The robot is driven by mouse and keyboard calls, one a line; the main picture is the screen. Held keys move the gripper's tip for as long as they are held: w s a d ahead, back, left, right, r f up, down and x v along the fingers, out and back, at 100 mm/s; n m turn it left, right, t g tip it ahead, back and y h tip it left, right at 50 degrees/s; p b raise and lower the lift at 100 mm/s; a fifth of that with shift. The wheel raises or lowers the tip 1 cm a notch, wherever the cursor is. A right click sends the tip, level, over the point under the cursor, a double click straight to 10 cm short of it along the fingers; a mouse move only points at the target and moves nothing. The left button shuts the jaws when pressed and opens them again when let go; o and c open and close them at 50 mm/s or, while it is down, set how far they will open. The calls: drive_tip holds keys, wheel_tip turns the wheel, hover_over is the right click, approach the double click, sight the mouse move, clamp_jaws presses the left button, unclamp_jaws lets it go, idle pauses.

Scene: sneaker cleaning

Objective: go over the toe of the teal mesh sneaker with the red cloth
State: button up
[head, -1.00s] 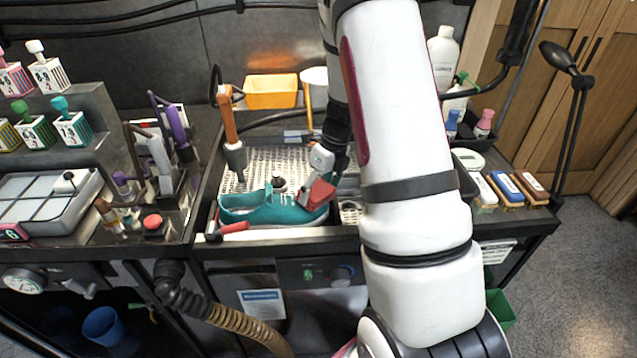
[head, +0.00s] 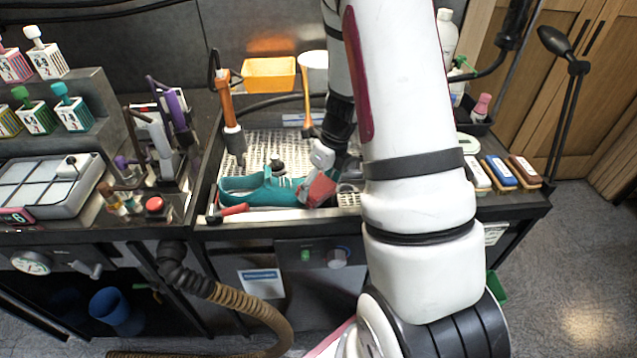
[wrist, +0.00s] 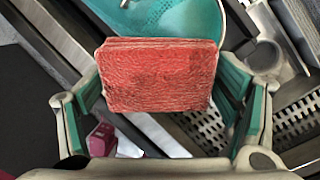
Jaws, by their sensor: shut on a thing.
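The teal mesh sneaker (head: 262,190) lies on its side of the perforated sink tray, toe pointing right, in the head view. In the wrist view its teal toe (wrist: 180,18) shows at the top, just beyond the cloth. The red cloth (wrist: 160,75) is a folded block; it also shows at the sneaker's toe end in the head view (head: 318,189). My gripper (wrist: 160,88) is shut on the cloth, with a teal-padded finger on each side. The cloth overlaps the toe in both views; whether it touches cannot be told.
The perforated metal tray (head: 268,146) lies under the sneaker. A red-handled tool (head: 233,210) lies at the front edge. An orange-handled tool (head: 229,110) stands behind the heel. A yellow bin (head: 269,75) is at the back. Brushes (head: 499,171) lie at right.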

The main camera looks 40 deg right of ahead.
drive_tip(key=shift+s+a, duration=0.1)
drive_tip(key=shift+p+v, duration=1.75)
drive_tip(key=shift+v, duration=1.3)
drive_tip(key=shift+p+v, duration=0.6)
drive_tip(key=shift+v, duration=0.85)
